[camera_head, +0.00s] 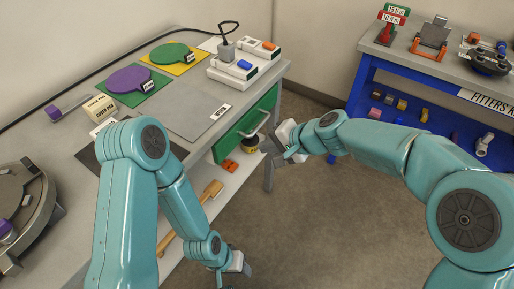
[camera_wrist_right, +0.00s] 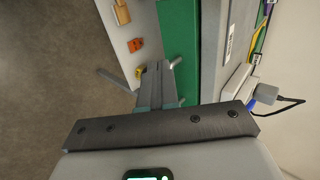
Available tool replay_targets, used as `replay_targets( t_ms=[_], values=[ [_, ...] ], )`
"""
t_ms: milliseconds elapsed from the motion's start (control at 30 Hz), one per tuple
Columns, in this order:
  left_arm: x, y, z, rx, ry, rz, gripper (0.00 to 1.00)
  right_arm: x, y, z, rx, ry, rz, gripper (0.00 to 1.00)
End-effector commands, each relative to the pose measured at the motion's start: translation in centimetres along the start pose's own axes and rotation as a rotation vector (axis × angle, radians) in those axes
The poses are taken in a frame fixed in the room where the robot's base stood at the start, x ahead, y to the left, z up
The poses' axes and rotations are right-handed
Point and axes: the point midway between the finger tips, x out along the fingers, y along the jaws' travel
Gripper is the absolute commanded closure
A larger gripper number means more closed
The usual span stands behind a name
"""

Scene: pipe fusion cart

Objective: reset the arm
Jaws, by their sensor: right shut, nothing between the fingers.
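My right arm comes in from the right in the head view. Its gripper (camera_head: 272,150) hangs in front of the bench's green drawer, near the handle. In the right wrist view the fingers (camera_wrist_right: 157,85) are together with nothing between them, over the drawer and lower shelf. I cannot tell from these views whether they touch the handle. My left arm bends down in front of the bench. Its gripper (camera_head: 235,268) is low at the bottom edge, partly cut off, and its fingers do not show clearly.
The bench (camera_head: 190,40) holds a purple disc (camera_head: 128,79), a green disc (camera_head: 169,53) and white trays (camera_head: 240,70). The green drawer (camera_head: 232,136) is below; a mallet (camera_head: 210,191) lies on the shelf. A blue workbench (camera_head: 362,85) stands at right. Open floor (camera_head: 325,215) lies between.

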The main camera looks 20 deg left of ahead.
Motion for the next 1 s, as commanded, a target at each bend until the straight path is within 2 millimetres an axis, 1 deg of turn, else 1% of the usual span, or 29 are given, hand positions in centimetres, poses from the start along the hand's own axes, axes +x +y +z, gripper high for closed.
replay_targets(
  t_ms=[33,133,367,433,467,567,600,667,700,733,767,800,867,900,1000],
  values=[
    [0.0,0.0,0.0,0.0,0.0,0.0,0.59,-0.6,0.0,0.0,0.0,0.001,0.0,1.0],
    [0.0,0.0,0.0,0.0,0.0,0.0,0.59,-1.2,0.1,0.0,0.001,-0.001,0.001,1.0],
    [-0.1,0.0,0.0,0.0,0.0,0.0,0.59,-1.5,0.3,0.0,0.002,0.0,0.004,1.0],
    [-0.2,0.1,0.0,0.0,0.0,0.0,0.59,-1.3,1.4,-0.1,0.007,0.005,0.025,1.0],
    [-0.4,0.1,0.0,0.0,0.0,0.0,0.59,-1.2,2.4,-0.2,0.01,0.009,0.041,1.0],
    [-1.1,0.4,0.0,0.0,0.0,0.0,0.59,-0.7,7.9,-0.4,0.023,0.03,0.138,1.0],
    [-1.5,0.5,0.0,0.0,0.0,0.0,0.59,-0.6,10.9,-0.2,0.025,0.038,0.19,1.0],
    [-2.1,0.8,0.0,0.0,0.0,0.0,0.59,-0.7,15.9,0.5,0.023,0.044,0.273,1.0],
    [-2.6,0.9,0.0,0.0,0.0,0.0,0.59,-0.9,19.3,1.3,0.016,0.043,0.325,1.0],
    [-2.9,1.1,0.0,0.0,0.0,0.0,0.59,-1.2,21.6,2.1,0.009,0.04,0.361,1.0],
    [-3.2,1.2,0.1,0.0,0.0,0.0,0.59,-1.6,23.9,3.1,0.001,0.034,0.394,1.0],
    [-3.6,1.3,0.1,0.0,0.0,0.0,0.59,-2.1,26.6,4.6,-0.011,0.022,0.432,1.0],
    [-4.2,1.5,0.1,0.0,0.0,0.0,0.59,-3.0,30.1,7.2,-0.032,-0.002,0.473,1.0],
    [-4.6,1.6,0.1,0.0,0.0,0.0,0.59,-3.7,31.8,9.0,-0.046,-0.021,0.489,1.0],
    [-5.2,1.9,0.1,0.0,0.0,0.0,0.59,-5.0,34.5,13.1,-0.075,-0.061,0.499,1.0]
  ],
)
